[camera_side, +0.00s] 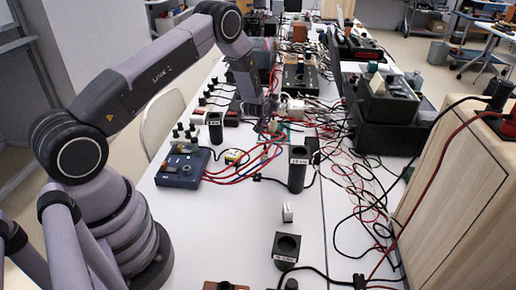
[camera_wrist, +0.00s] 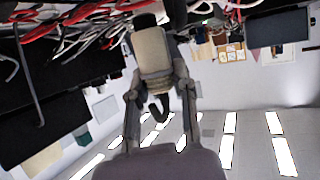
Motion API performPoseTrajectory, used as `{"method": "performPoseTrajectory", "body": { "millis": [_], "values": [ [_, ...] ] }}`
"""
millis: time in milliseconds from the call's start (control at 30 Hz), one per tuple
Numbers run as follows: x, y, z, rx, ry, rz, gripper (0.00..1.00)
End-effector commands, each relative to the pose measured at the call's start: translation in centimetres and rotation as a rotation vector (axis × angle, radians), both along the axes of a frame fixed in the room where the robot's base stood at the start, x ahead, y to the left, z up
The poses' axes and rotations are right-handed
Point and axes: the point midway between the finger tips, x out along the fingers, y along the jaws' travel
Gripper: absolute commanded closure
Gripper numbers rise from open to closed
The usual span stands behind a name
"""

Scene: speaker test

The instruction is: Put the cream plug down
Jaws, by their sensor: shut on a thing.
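My gripper (camera_wrist: 156,92) is in the middle of the wrist view, its two fingers on either side of a cream plug (camera_wrist: 152,50). It is shut on the plug, which has a dark top end. In the side view my gripper (camera_side: 266,122) is low over the crowded middle of the white table (camera_side: 240,225), among cables. The plug is too small and cluttered there to make out surely. I cannot tell whether it touches anything below.
A blue box (camera_side: 183,167) with red and blue cables stands left. Cables tangle on the right. Bare tabletop lies at front left.

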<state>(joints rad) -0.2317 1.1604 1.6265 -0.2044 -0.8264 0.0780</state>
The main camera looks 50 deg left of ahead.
Motion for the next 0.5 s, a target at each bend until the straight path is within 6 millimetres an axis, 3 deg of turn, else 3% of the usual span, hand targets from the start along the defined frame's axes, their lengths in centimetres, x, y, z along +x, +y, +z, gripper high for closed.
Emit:
{"method": "performPoseTrajectory", "body": {
  "millis": [167,333,500],
  "values": [
    [1.8,0.6,-2.2,0.001,-0.004,0.001,1.0],
    [2.7,0.8,-3.3,0.001,-0.003,0.001,1.0],
    [2.6,0.8,-5.8,0.0,-0.001,0.001,1.0]
  ]
}}
